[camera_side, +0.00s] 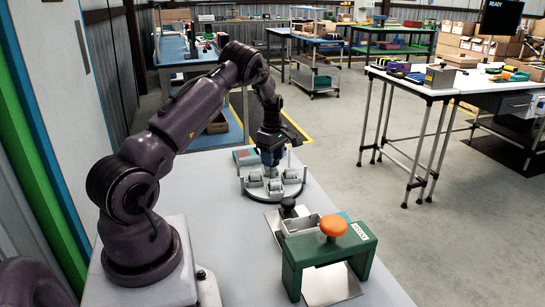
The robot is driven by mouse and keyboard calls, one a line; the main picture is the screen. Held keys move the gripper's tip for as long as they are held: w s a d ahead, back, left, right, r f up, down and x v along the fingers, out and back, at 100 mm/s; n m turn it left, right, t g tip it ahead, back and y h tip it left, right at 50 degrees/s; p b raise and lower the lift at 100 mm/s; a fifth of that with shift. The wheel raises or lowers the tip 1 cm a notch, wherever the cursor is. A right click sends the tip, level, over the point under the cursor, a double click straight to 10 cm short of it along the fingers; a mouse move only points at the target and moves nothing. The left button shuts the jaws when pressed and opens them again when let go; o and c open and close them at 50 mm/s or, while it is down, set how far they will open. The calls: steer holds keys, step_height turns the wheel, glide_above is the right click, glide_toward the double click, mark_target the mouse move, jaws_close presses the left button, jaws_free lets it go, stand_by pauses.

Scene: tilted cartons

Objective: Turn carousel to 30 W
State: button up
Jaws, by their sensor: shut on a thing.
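The carousel (262,192) is a round dark-edged disc on the grey table, with several light grey blocks and upright posts on it. My gripper (270,164) points down over the back part of the carousel. Its jaws are shut on a part of the carousel, but the fingers and the held part are small and partly hidden by the blocks. I cannot read any "30 W" mark on the carousel from here.
A green bridge-shaped fixture (300,255) with an orange knob (333,226) stands at the front right. A grey box (299,224) and a dark knob (288,204) sit between it and the carousel. A red-and-green box (245,157) lies behind the carousel.

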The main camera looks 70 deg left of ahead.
steer(key=shift+n, duration=5.1)
steer(key=shift+r+n, duration=0.1)
steer(key=shift+n, duration=4.8)
steer(key=o, duration=1.3)
step_height(320, 180, up, 13)
